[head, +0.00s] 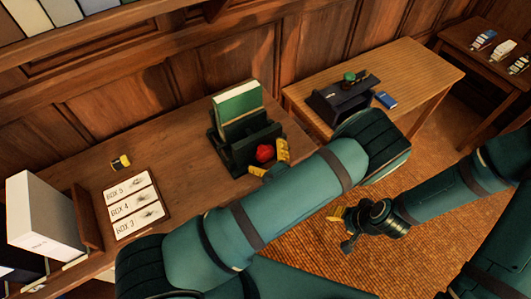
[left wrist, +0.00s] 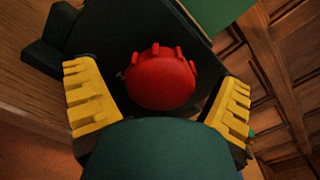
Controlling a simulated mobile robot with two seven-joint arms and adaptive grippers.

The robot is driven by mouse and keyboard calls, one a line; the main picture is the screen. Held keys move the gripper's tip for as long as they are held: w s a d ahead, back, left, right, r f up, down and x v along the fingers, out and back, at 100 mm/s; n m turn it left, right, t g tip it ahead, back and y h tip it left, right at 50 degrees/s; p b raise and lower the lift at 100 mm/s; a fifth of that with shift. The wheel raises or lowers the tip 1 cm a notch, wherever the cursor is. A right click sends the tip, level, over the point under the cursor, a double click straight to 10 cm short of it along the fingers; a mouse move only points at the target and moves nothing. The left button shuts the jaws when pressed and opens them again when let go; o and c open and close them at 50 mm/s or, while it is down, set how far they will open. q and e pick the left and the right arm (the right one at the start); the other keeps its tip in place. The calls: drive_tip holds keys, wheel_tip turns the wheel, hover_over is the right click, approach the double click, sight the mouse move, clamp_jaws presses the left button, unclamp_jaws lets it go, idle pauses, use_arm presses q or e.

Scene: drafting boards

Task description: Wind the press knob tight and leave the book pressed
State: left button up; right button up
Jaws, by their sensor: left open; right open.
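The press (head: 238,155) is a dark green frame on the wooden desk in the head view. A green book (head: 238,107) with pale page edges stands upright in it. The red press knob (head: 265,153) is on the press's front. In the left wrist view the knob (left wrist: 160,78) is round with a lobed rim, between the yellow fingers of my left gripper (left wrist: 158,105). The fingers are open, with a gap on each side of the knob. My left gripper (head: 269,160) partly shows in the head view. My right gripper (head: 343,228) is open and empty, away from the desk.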

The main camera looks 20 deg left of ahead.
use_arm(q)
drive_tip(key=v, duration=0.9)
idle(0.5)
